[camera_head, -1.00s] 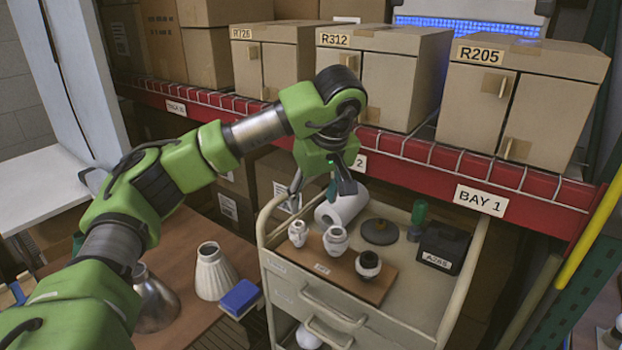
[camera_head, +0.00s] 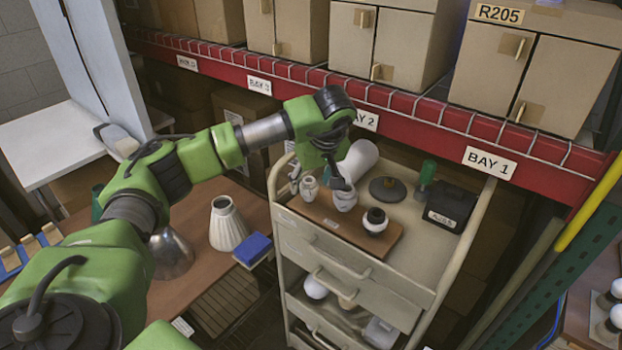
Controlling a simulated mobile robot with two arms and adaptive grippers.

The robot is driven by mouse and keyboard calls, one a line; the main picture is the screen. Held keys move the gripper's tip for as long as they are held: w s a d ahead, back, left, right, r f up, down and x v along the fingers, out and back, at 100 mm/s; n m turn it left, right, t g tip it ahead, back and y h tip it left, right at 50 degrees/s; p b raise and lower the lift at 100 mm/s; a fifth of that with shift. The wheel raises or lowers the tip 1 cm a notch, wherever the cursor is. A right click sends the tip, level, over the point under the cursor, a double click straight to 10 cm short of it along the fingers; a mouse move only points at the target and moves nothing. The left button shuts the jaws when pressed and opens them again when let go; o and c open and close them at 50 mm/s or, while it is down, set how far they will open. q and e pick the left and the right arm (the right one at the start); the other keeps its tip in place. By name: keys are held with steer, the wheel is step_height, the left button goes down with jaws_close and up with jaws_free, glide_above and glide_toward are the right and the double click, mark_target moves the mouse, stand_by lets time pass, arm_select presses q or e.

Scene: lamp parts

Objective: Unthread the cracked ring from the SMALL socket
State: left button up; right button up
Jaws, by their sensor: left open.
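Three pale sockets stand upright on a brown board (camera_head: 333,229) on top of the cart. The left one, the smallest-looking socket (camera_head: 309,190), is partly close behind my gripper. The middle socket (camera_head: 345,199) is bigger, and the right socket (camera_head: 376,221) has a dark band and dark top. Cracks in any ring are too small to tell. My left gripper (camera_head: 318,181) is open and points down over the left and middle sockets. Its fingers are spread to either side of the small socket in the picture; contact cannot be told. My right gripper is not in view.
A red shelf beam (camera_head: 412,107) runs behind. A ribbed shade (camera_head: 227,225) and blue box (camera_head: 252,250) are at left.

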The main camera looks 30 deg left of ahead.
arm_select(q)
steer(key=shift+w+a+f, duration=0.15)
steer(key=shift+f, duration=0.25)
steer(key=c, duration=1.2)
steer(key=o, duration=0.5)
steer(key=c, duration=0.6)
steer(key=n, duration=0.1)
steer(key=n+g, duration=0.1)
steer(key=n, duration=0.1)
steer(key=n+p, duration=0.1)
steer(key=shift+w+r+n+g+y, duration=0.15)
steer(key=shift+w+n+g+y, duration=0.15)
steer(key=shift+g+y, duration=0.1)
steer(key=shift+n+g, duration=0.4)
steer(key=shift+n, duration=0.7)
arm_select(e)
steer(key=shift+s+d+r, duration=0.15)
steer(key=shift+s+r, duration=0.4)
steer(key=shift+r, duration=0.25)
arm_select(q)
steer(key=shift+p, duration=0.3)
